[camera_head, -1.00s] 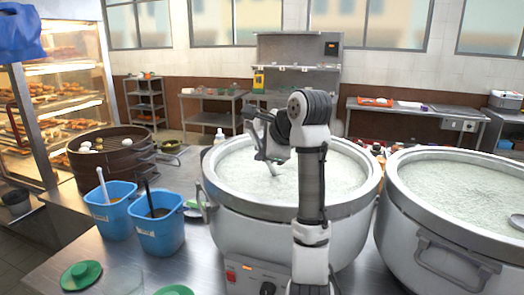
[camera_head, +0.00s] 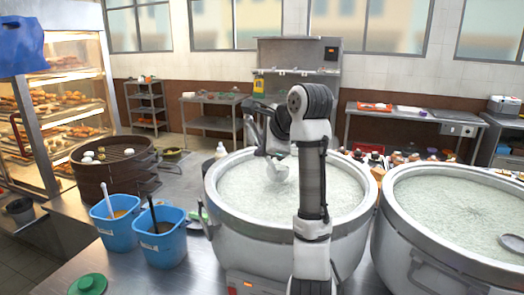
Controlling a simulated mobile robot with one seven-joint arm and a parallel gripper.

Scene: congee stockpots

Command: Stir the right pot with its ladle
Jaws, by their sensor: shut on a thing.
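Two big steel pots of pale congee stand side by side. The right pot (camera_head: 405,250) is cut off by the right edge, with part of a metal ladle (camera_head: 512,242) showing at its right side. My arm reaches over the left pot (camera_head: 255,228), and my gripper (camera_head: 268,152) is above its far half. The gripper is shut on a pale, ladle-like utensil (camera_head: 277,173), whose lower end is at or just above the congee. The fingers are small and partly hidden by my arm.
Blue buckets (camera_head: 160,248) with utensils, a green lid (camera_head: 88,285) and a dark steamer (camera_head: 112,172) with buns stand left of the pots. Small jars (camera_head: 405,156) line the back behind the pots. The steel counter (camera_head: 200,272) has bare room at front left.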

